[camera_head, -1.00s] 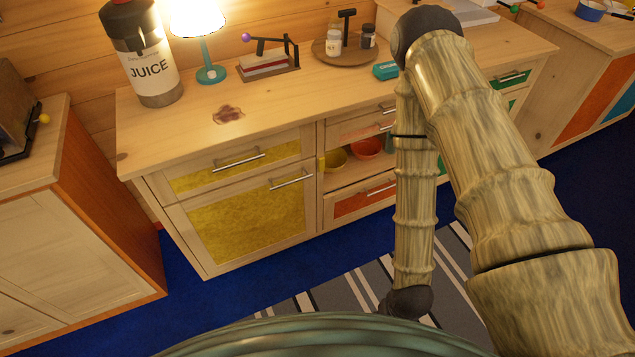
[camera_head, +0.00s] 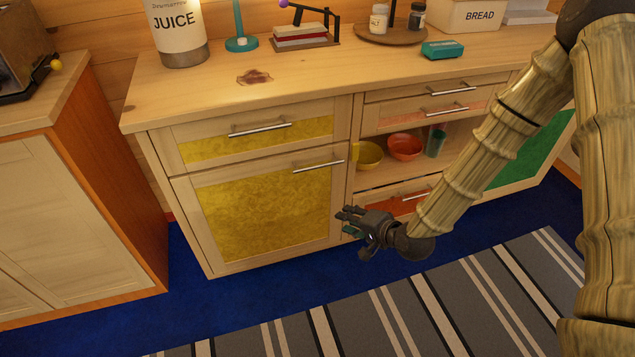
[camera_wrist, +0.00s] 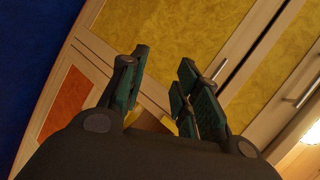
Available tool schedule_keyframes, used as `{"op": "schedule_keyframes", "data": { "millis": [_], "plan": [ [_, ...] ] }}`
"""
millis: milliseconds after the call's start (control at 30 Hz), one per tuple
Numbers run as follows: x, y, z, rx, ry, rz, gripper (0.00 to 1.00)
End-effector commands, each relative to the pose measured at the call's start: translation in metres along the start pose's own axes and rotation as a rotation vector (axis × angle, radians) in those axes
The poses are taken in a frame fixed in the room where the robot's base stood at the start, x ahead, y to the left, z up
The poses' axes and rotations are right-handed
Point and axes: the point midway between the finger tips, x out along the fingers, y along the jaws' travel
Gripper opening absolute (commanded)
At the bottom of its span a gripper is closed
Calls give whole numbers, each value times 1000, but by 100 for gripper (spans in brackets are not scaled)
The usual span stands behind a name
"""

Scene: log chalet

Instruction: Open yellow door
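The yellow door (camera_head: 262,213) is a framed cabinet door with a yellow panel, below a yellow drawer (camera_head: 257,138). It is shut. Its bar handle (camera_head: 318,166) runs across the upper right of its frame. In the wrist view the yellow door (camera_wrist: 160,38) fills the upper middle, and a metal handle (camera_wrist: 218,69) shows just beyond my fingers. My gripper (camera_head: 350,220) is in front of the cabinet, below and right of the door handle and apart from it. In the wrist view my gripper (camera_wrist: 165,75) has its two fingers spread with nothing between them.
An open shelf with a yellow bowl (camera_head: 368,155), a red bowl (camera_head: 404,147) and a cup (camera_head: 435,142) is right of the door. An orange drawer (camera_head: 395,205) is below it. An orange-sided cabinet (camera_head: 105,190) stands left. Blue floor and a striped rug (camera_head: 400,310) lie in front.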

Motion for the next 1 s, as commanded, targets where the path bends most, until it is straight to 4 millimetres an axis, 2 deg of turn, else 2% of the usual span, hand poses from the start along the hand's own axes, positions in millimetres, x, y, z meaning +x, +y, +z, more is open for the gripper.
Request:
{"op": "schedule_keyframes", "data": {
  "millis": [33,133,300,400,667,1000],
  "plan": [
    [14,-2,-8,27,8,-52,32],
    [27,-26,-22,84,11,-151,32],
    [37,-60,-41,160,-1,-284,32],
    [38,-74,-48,188,-9,-333,32],
    [43,-90,-53,212,-20,-375,32],
    [86,-106,-53,208,-20,-374,32]
  ]
}}
